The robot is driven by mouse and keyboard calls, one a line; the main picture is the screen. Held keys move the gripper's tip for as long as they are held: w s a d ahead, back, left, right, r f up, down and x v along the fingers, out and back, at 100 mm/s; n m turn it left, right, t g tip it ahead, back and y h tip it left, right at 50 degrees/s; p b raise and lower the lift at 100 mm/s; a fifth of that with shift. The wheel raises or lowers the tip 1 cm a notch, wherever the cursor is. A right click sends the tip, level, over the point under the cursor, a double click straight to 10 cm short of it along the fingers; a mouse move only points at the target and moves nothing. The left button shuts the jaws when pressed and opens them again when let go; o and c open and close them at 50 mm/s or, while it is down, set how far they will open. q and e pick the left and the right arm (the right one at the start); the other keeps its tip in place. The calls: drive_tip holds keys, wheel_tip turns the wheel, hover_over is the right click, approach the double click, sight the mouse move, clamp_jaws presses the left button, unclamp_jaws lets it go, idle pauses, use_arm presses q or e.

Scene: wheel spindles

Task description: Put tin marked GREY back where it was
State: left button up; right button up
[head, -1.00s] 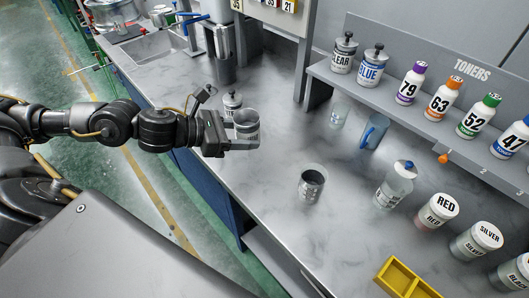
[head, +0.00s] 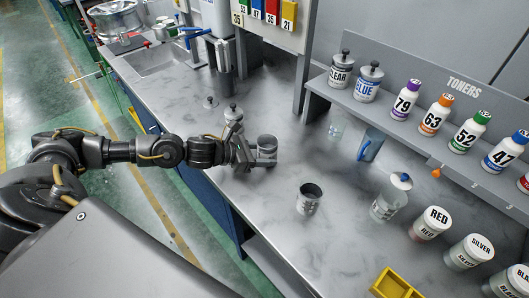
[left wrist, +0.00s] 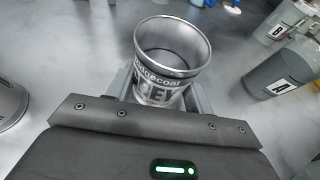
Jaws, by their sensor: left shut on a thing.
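My left gripper (head: 258,158) is shut on an open, empty metal tin (head: 266,146), held upright over or on the worktop; I cannot tell whether its base touches. In the left wrist view the tin (left wrist: 170,62) sits between the fingers (left wrist: 160,100); its label is partly hidden, with "EY" readable. Its inside is bare metal. A knobbed tin (head: 233,113) stands just behind the gripper, partly hidden by it. A knobbed lid (head: 210,102) lies on the worktop farther back. My right gripper is out of view.
Another open tin (head: 308,200) stands to the right. The CLEAR (head: 340,74) and BLUE (head: 367,84) tins stand on the toner shelf (head: 440,150). Worktop around the gripper is fairly clear.

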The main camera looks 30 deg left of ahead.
use_arm(q)
drive_tip(key=shift+f, duration=0.2)
drive_tip(key=shift+f, duration=0.2)
drive_tip(key=o, duration=1.1)
drive_tip(key=shift+r, duration=0.1)
